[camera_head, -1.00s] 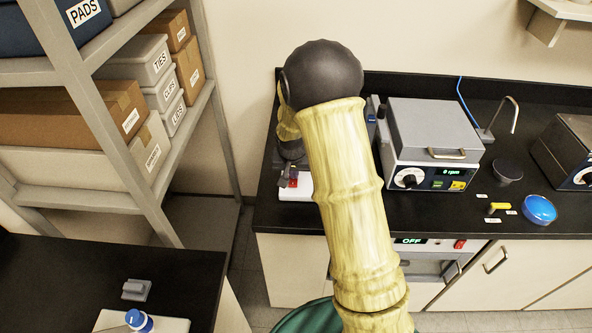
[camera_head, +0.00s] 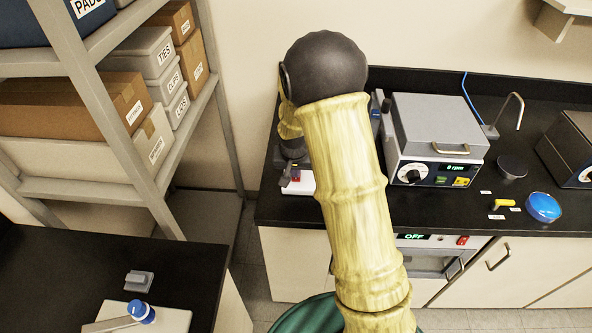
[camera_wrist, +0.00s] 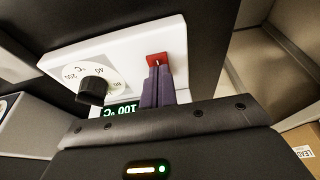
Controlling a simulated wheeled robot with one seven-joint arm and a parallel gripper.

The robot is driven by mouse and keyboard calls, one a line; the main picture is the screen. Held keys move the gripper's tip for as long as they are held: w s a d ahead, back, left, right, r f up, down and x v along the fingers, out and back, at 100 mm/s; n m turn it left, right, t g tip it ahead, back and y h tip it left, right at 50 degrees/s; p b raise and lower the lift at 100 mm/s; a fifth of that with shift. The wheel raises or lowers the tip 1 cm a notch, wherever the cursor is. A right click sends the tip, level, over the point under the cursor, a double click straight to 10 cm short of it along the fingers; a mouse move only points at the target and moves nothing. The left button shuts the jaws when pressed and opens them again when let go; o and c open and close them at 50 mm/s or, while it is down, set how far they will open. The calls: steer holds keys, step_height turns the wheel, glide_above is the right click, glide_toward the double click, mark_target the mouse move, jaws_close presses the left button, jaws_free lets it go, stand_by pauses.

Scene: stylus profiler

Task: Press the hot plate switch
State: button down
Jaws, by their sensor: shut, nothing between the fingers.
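The hot plate has a white front panel (camera_wrist: 125,45) in the wrist view, seen upside down. It bears a dark dial (camera_wrist: 93,90) with a temperature scale and a lit green display (camera_wrist: 120,109) reading 100 °C. The red switch (camera_wrist: 156,57) is on the same panel. My gripper (camera_wrist: 157,68) is shut and empty, its purple fingertips right at the switch, overlapping its edge; whether they touch I cannot tell. In the head view the white panel (camera_head: 305,188) and red switch (camera_head: 297,179) show beside my arm, which hides much of the hot plate.
A grey device with a 0 rpm display (camera_head: 457,167) stands right of my arm on the black bench. A blue dish (camera_head: 543,207) and a yellow-handled item (camera_head: 504,204) lie farther right. Shelving (camera_head: 70,60) with boxes stands at left. Below the bench, an appliance display reads OFF (camera_head: 414,237).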

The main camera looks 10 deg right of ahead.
mark_target(295, 179)
steer(key=p+v, duration=0.3)
steer(key=v, duration=0.1)
steer(key=shift+w+d+r, duration=0.1)
steer(key=shift+w+r, duration=0.1)
steer(key=shift+w, duration=0.2)
steer(key=b+v, duration=0.2)
steer(key=v, duration=0.7)
steer(key=shift+s+r, duration=0.25)
steer(key=shift+s, duration=0.05)
steer(key=shift+f+b, duration=0.15)
steer(key=shift+b, duration=0.2)
steer(key=b, duration=0.2)
steer(key=w+b, duration=0.1)
steer(key=b, duration=0.1)
steer(key=shift+w+d+r+b, duration=0.15)
steer(key=shift+w+r+b, duration=0.05)
steer(key=shift+r+b, duration=0.15)
steer(key=shift+f, duration=0.1)
steer(key=p+x, duration=0.1)
steer(key=x, duration=1.3)
steer(key=shift+s, duration=0.2)
